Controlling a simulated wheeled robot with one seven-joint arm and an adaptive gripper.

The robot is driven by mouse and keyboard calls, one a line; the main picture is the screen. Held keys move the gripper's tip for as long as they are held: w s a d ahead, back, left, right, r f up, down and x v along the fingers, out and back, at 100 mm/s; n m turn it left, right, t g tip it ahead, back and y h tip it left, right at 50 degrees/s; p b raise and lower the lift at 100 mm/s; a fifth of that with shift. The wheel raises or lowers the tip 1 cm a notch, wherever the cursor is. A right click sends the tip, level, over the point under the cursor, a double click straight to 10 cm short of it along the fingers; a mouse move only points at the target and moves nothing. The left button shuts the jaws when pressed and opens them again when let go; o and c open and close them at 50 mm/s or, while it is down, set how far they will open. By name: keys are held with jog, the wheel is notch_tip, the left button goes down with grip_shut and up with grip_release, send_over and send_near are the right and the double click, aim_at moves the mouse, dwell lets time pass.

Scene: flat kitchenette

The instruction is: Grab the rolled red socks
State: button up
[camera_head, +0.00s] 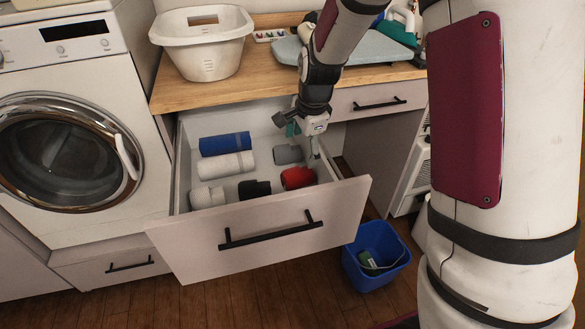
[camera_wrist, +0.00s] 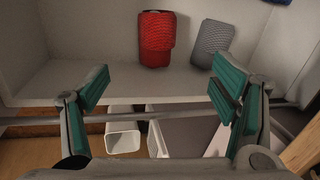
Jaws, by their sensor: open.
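The rolled red socks (camera_head: 298,178) lie in the open drawer (camera_head: 262,225), at its right side near the front panel. In the wrist view the red socks (camera_wrist: 157,38) show at the top, a little left of centre, beyond the fingertips. My gripper (camera_head: 302,130) hangs over the right side of the drawer, above and behind the red socks. In the wrist view my gripper (camera_wrist: 160,88) is open, with teal pads wide apart and nothing between them. The red socks are apart from the fingers.
Grey socks (camera_head: 288,154) lie just behind the red ones; black (camera_head: 254,189), white (camera_head: 232,165) and blue (camera_head: 225,143) rolls lie to the left. The wooden counter (camera_head: 262,66) overhangs the drawer's back. A blue bin (camera_head: 376,256) stands on the floor at right.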

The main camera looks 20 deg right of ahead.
aim_at(299, 172)
jog(key=b+x, duration=0.1)
jog(key=x, duration=0.8)
jog(key=shift+b, duration=0.35)
jog(key=shift+s+d+b+x, duration=0.15)
jog(key=shift+b+x, duration=0.2)
jog(key=shift+x, duration=0.95)
jog(key=shift+s+d+b+x, duration=0.15)
jog(key=shift+b+x, duration=0.15)
jog(key=shift+x, duration=1)
jog(key=shift+c, duration=0.6)
jog(key=c, duration=1.1)
